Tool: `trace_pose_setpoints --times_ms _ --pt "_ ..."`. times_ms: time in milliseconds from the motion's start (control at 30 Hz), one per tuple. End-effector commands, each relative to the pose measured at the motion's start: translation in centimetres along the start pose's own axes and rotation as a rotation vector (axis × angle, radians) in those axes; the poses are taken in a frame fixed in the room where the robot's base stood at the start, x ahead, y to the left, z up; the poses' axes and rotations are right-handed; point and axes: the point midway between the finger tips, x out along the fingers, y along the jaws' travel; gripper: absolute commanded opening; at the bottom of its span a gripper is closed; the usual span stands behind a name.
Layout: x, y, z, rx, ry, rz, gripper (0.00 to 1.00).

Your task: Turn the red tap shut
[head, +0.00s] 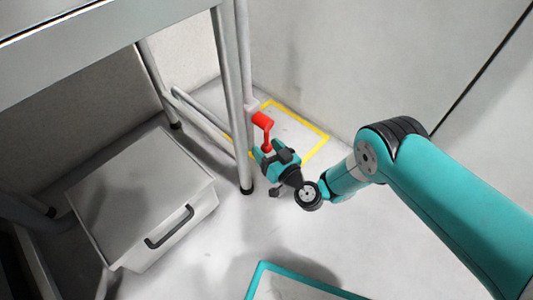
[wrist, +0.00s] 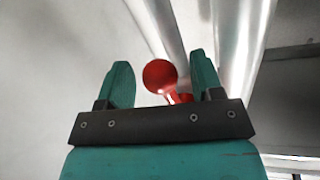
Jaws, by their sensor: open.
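The red tap (head: 264,122) is beside a metal table leg, above a yellow floor marking. In the head view its red handle rises from behind my gripper (head: 266,156), which hides its lower part. In the wrist view the tap shows as a round red knob (wrist: 160,76) with a short red stem lower right. My gripper (wrist: 160,85) is open, with one teal finger on each side of the knob. A gap shows between the knob and each finger. I cannot tell how deep the tap sits between the fingers.
A grey metal table (head: 100,50) stands at upper left, its leg (head: 236,110) close to my gripper. A white box with a dark handle (head: 145,200) stands under it. A yellow outline (head: 312,124) marks the floor by the wall. A teal-edged panel (head: 300,285) is at the bottom.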

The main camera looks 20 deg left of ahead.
Motion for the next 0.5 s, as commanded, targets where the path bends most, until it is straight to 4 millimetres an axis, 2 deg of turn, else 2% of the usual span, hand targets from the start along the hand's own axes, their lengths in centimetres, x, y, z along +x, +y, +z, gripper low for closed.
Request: trace_pose_setpoints --times_ms 133,433,500 --pt "0.66 0.0 0.04 0.0 0.001 0.0 0.6" --pt "0.76 -0.02 -0.07 0.001 0.0 0.001 0.6" --pt "0.76 -0.01 -0.06 0.001 0.0 0.001 0.44"
